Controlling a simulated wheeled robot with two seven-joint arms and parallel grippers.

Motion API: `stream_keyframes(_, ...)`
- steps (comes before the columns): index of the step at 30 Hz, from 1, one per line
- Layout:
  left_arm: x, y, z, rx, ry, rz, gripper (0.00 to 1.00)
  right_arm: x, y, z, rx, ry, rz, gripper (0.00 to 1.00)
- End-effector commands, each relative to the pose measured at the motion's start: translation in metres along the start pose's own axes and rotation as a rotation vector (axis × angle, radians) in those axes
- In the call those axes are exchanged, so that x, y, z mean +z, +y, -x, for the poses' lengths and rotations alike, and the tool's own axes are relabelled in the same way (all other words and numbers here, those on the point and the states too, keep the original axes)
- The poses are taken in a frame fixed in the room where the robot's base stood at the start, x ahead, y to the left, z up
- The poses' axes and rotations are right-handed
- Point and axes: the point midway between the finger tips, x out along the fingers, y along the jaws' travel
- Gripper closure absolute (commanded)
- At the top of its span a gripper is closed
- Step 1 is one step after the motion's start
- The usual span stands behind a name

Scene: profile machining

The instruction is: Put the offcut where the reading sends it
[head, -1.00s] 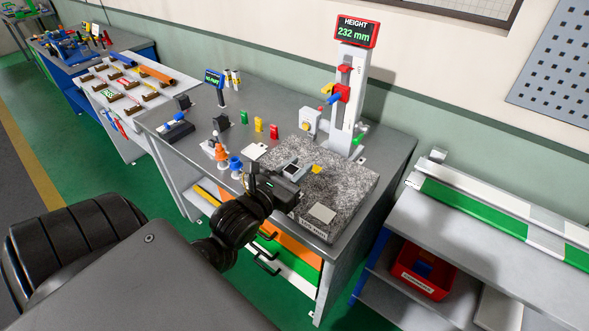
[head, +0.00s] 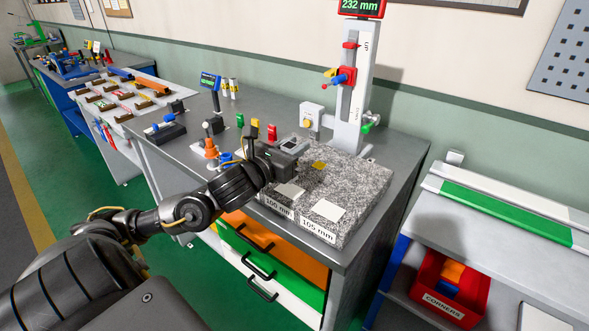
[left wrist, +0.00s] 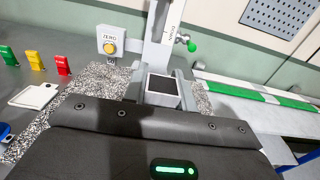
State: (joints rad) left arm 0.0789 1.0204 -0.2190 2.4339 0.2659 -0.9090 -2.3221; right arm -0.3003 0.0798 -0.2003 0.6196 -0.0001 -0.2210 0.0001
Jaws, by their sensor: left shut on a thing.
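My left gripper (head: 284,150) reaches over the granite plate (head: 358,188) from the left. It is shut on a grey block with a dark face, which looks like the offcut (head: 290,144). In the left wrist view the offcut (left wrist: 163,88) sits between the grey fingers, dark face up. Whether it touches the granite cannot be told. The height gauge (head: 353,85) stands behind it; its display (head: 360,7) reads 232 mm. My right gripper is not in view.
Pads labelled 100 mm (head: 289,192) and 105 mm (head: 328,209) lie at the granite's front. Orange, green and white drawers (head: 268,262) are below. A red CORNERS bin (head: 449,289) stands on the right shelf. Green, yellow and red pieces (head: 256,130) stand behind the gripper.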

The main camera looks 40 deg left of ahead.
Motion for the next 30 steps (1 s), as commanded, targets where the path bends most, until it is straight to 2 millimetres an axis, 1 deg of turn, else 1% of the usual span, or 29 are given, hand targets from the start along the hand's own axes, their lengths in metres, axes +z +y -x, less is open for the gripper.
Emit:
stream_keyframes(5, -0.001, 0.002, -0.002, -0.001, -0.002, -0.001, 0.97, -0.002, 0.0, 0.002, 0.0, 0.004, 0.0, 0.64)
stream_keyframes(8, -0.011, 0.007, -0.007, 0.001, 0.002, -0.002, 0.97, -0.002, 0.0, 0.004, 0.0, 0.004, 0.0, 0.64)
stream_keyframes(12, -0.032, 0.006, -0.007, 0.0, 0.003, 0.001, 0.97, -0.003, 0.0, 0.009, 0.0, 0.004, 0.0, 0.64)
stream_keyframes(15, -0.039, 0.006, -0.007, 0.0, 0.0, -0.001, 0.97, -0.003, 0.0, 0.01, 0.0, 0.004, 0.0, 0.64)
stream_keyframes(23, -0.04, 0.006, -0.007, 0.0, -0.003, -0.003, 0.97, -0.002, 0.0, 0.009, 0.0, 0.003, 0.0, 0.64)
stream_keyframes(27, -0.045, 0.006, -0.007, 0.0, -0.003, -0.002, 0.97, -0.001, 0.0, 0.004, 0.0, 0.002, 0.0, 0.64)
stream_keyframes(28, -0.044, 0.006, -0.007, 0.0, -0.002, -0.003, 0.71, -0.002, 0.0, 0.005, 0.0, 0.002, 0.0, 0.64)
stream_keyframes(30, -0.043, 0.006, -0.007, 0.0, -0.002, -0.003, 0.61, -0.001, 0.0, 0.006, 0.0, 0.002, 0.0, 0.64)
